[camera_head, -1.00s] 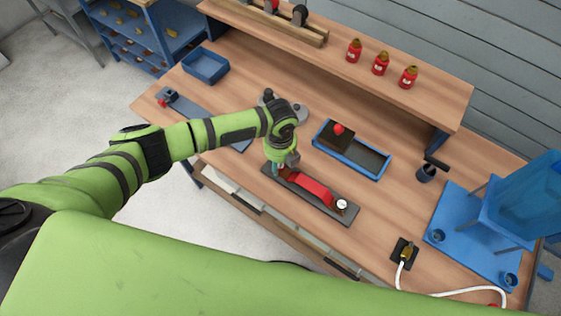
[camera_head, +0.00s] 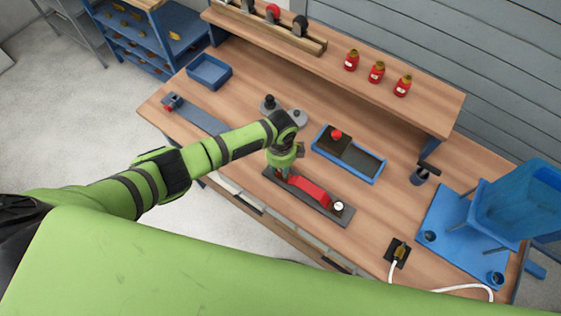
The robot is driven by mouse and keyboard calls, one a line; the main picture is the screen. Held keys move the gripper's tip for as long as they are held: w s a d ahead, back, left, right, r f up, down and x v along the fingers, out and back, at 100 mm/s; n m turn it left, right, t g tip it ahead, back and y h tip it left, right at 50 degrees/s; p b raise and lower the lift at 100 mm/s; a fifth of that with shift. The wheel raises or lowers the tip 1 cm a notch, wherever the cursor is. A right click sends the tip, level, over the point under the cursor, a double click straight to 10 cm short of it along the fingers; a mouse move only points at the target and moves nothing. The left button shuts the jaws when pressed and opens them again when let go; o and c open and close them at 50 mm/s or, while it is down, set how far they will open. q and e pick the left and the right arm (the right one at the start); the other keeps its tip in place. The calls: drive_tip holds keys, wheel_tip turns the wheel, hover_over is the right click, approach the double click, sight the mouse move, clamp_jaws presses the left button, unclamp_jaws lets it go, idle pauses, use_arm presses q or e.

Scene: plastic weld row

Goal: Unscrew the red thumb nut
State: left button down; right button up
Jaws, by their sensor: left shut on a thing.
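A dark fixture plate (camera_head: 324,212) lies near the table's front edge with a curved red bar (camera_head: 309,190) along it. A pale round knob (camera_head: 338,207) stands at the bar's right end. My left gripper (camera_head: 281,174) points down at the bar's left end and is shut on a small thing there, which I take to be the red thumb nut. The fingers and my wrist hide most of it, so its thread and seating do not show. My right gripper is not in view.
Behind the fixture is a blue tray (camera_head: 376,176) holding a dark block with a red knob (camera_head: 337,134). A grey two-post piece (camera_head: 297,118) stands behind my wrist. A blue stand (camera_head: 455,235) and a white cable (camera_head: 440,291) are at right. Red bottles (camera_head: 376,73) line the shelf.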

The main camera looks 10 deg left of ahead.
use_arm(q)
drive_tip(key=n, duration=0.3)
drive_tip(key=shift+n, duration=0.4)
drive_tip(key=n, duration=0.4)
drive_tip(key=shift+w+n, duration=0.1)
drive_tip(key=shift+n, duration=0.2)
drive_tip(key=c, duration=1)
unclamp_jaws()
